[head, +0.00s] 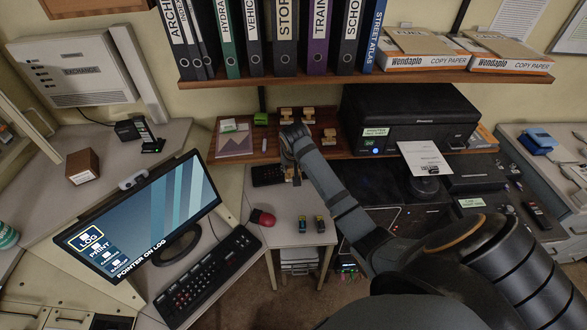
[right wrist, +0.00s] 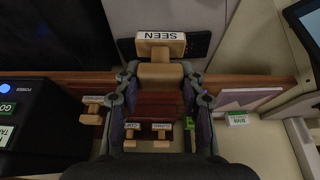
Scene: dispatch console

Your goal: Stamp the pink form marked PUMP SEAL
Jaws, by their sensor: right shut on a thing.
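My right gripper (head: 293,172) hangs in front of the wooden shelf, with its jaws pointing down. In the right wrist view the right gripper (right wrist: 160,74) is shut on a wooden stamp (right wrist: 163,49) labelled SEEN. Other wooden stamps (head: 329,135) stand on the lower shelf (head: 262,157), with another stamp (right wrist: 93,108) clear in the right wrist view. I cannot make out a pink form marked PUMP SEAL. A white printed sheet (head: 425,157) sticks out of the black printer (head: 410,118). My left gripper is out of view.
Binders (head: 284,40) line the upper shelf. A mauve-and-grey flat item (head: 235,143) lies on the lower shelf.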

